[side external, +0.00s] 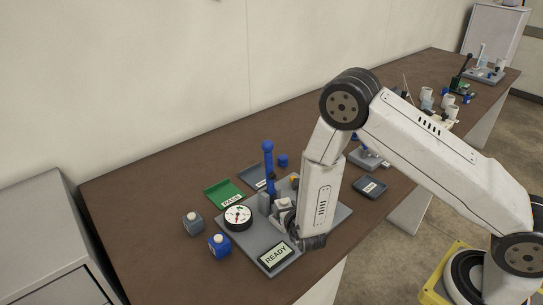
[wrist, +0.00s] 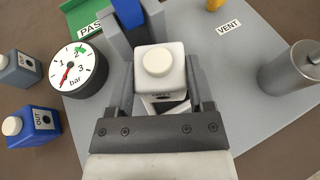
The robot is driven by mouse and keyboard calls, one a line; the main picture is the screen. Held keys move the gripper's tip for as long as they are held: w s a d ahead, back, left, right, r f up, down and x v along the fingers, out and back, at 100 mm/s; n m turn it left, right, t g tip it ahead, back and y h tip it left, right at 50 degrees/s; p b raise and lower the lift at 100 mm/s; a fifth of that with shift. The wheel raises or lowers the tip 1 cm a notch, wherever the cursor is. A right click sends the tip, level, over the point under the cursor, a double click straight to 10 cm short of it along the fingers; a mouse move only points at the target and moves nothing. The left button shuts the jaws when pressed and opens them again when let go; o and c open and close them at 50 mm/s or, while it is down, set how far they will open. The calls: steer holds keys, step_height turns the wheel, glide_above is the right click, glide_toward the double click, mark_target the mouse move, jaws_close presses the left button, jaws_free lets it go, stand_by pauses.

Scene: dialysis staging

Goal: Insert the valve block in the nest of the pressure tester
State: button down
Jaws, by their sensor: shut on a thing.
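The white valve block (wrist: 170,54) with a round white cap is between the fingers of my gripper (wrist: 162,95), which is shut on it. It shows small beside my wrist in the side view (side external: 283,203). The pressure tester is a grey plate (wrist: 230,70) with a round gauge (wrist: 77,69), a blue-handled lever (side external: 268,160) and a READY display (side external: 276,256). The block is in front of the lever's grey upright. The nest is mostly hidden under the block and fingers; I cannot tell whether the block is seated.
A blue OUT block (wrist: 36,127) and a grey block (wrist: 18,70) stand left of the plate. A green PASS tray (side external: 222,193) lies behind it. A metal cylinder (wrist: 292,72) stands at the plate's right. A dark tray (side external: 370,187) lies farther right.

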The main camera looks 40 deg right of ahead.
steer(key=shift+s+d+f, duration=0.1)
steer(key=shift+s+f, duration=0.3)
steer(key=shift+f, duration=0.15)
steer(key=shift+c, duration=2)
jaws_free()
steer(key=o, duration=0.4)
steer(key=shift+w, duration=0.15)
steer(key=shift+r, duration=0.15)
steer(key=shift+v, duration=3.9)
